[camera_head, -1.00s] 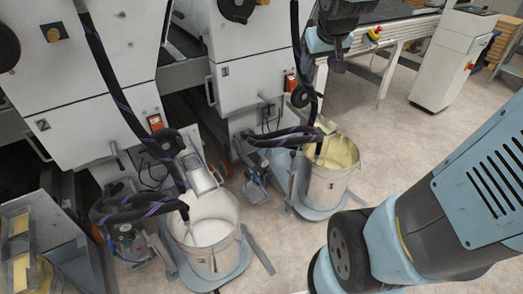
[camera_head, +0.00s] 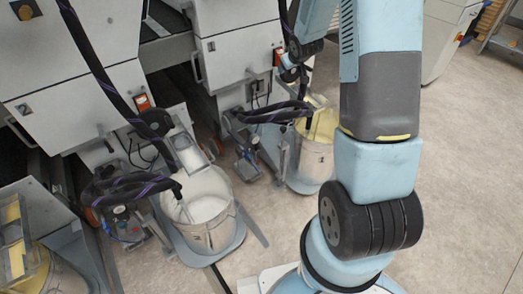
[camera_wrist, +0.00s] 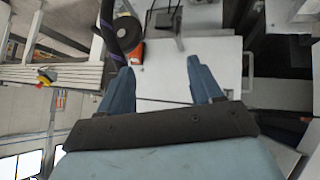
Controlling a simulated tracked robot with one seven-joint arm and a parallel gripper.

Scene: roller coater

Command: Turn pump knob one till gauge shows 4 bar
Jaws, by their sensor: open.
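A small pump unit (camera_head: 247,165) stands on the floor beside the right-hand machine cabinet, left of the bucket with yellow content (camera_head: 314,150). A second pump unit (camera_head: 122,226) stands by the bucket with white content (camera_head: 205,207). The knobs and gauges are too small to read, and I cannot tell which pump is number one. My gripper (camera_wrist: 160,68) is open and empty in the wrist view, its two blue fingers apart before a grey cabinet panel (camera_wrist: 185,75).
Dark hoses (camera_head: 97,60) hang from the cabinets into the buckets. An orange switch (camera_wrist: 137,52) and a dark hose (camera_wrist: 118,30) are close to the fingers in the wrist view. Open floor (camera_head: 460,190) lies to the right of my arm.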

